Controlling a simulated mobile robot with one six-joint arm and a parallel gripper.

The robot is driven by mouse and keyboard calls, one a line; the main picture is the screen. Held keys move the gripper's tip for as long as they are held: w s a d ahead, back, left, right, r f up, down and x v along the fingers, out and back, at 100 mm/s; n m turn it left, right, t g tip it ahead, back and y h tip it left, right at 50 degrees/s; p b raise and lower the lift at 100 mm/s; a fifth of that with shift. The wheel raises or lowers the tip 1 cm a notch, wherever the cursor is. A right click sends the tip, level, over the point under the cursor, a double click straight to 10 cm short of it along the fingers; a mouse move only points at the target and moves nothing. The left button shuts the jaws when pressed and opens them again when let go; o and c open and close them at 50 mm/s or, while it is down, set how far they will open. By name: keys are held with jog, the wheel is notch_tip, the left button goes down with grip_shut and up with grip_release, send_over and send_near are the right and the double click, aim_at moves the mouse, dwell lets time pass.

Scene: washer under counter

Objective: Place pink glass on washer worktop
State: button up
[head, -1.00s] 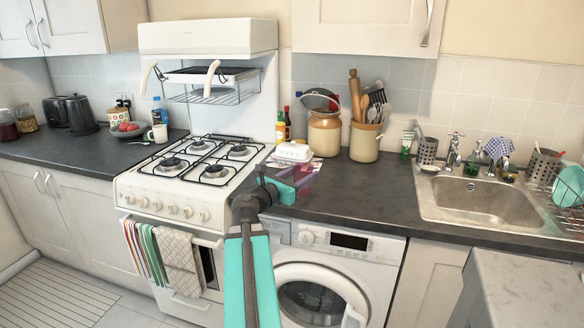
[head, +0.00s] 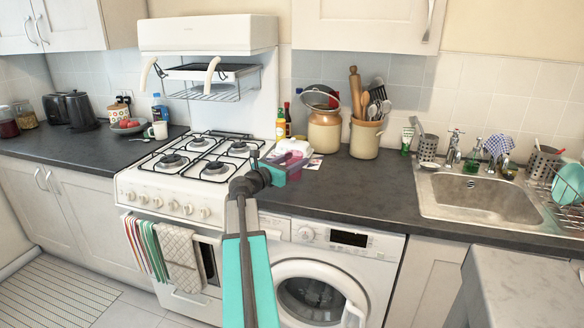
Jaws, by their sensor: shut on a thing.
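My gripper (head: 286,168) is at the end of my arm, above the left part of the dark worktop (head: 350,198) over the washer (head: 318,272). It is shut on the pink glass (head: 295,176), a small translucent pink shape that shows around the teal jaws. The jaws and my wrist hide most of the glass, so I cannot tell whether its base touches the worktop.
A white butter dish (head: 294,147) stands just behind my gripper, with bottles and two utensil crocks (head: 365,138) further back. The worktop between my gripper and the sink is clear.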

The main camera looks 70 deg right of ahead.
jog(key=shift+w+d, duration=0.4)
jog(key=shift+d, duration=0.15)
jog(key=shift+w+d+f, duration=0.1)
jog(key=shift+w+d, duration=0.15)
jog(key=shift+d, duration=0.15)
jog(key=shift+f, duration=1.75)
jog(key=shift+f, duration=0.15)
jog(key=o, duration=1.2)
jog(key=shift+r, duration=0.2)
